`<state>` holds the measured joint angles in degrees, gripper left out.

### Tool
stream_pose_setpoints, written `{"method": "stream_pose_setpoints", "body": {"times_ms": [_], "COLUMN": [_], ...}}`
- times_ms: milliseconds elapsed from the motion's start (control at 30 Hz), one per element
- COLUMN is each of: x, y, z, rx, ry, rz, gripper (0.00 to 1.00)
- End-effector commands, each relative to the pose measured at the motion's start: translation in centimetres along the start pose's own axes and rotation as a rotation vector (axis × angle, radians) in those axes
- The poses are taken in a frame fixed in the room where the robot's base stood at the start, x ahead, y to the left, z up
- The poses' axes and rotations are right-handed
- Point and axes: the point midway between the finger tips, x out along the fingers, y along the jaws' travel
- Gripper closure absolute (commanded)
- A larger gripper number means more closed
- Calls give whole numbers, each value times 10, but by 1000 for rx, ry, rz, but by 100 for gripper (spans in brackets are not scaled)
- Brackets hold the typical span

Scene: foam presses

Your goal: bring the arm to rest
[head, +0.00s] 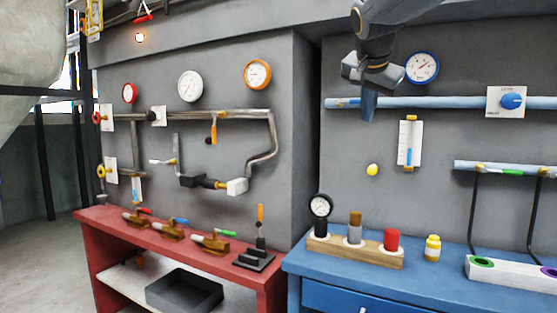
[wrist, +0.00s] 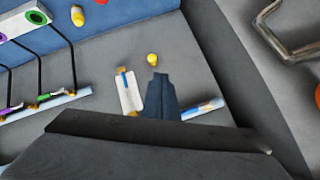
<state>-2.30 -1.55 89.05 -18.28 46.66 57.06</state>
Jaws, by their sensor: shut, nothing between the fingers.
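My gripper (head: 369,106) hangs from my arm at the top right of centre in the head view, with its fingers pointing down. It is in front of the grey wall and overlaps the long light-blue pipe (head: 440,103). The fingers are together with nothing between them. In the wrist view the closed dark fingers (wrist: 160,92) show at the middle, above the dark gripper body. I cannot tell whether the fingers touch the pipe.
A blue-rimmed gauge (head: 422,68), a valve plate (head: 507,101) and a sight tube (head: 409,143) are near my gripper. Below stand a blue bench (head: 330,270) with a wooden block (head: 360,252) and a yellow jar (head: 432,248). A red bench (head: 95,235) is at left.

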Motion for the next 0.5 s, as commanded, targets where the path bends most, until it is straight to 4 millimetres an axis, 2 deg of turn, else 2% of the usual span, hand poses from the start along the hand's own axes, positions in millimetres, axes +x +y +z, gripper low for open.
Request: {"method": "stream_pose_setpoints", "body": {"times_ms": [33, 100, 233, 367, 500], "x": [17, 38, 67, 80, 79], "y": [17, 41, 90, 143, 205], "z": [27, 64, 134, 206, 281], "rx": [-58, -141, -285, -416, -544], "ry": [-54, -125, -260, -400, -552], "rz": [30, 60, 103, 131, 147], "gripper": [100, 100, 100, 100, 100]}}
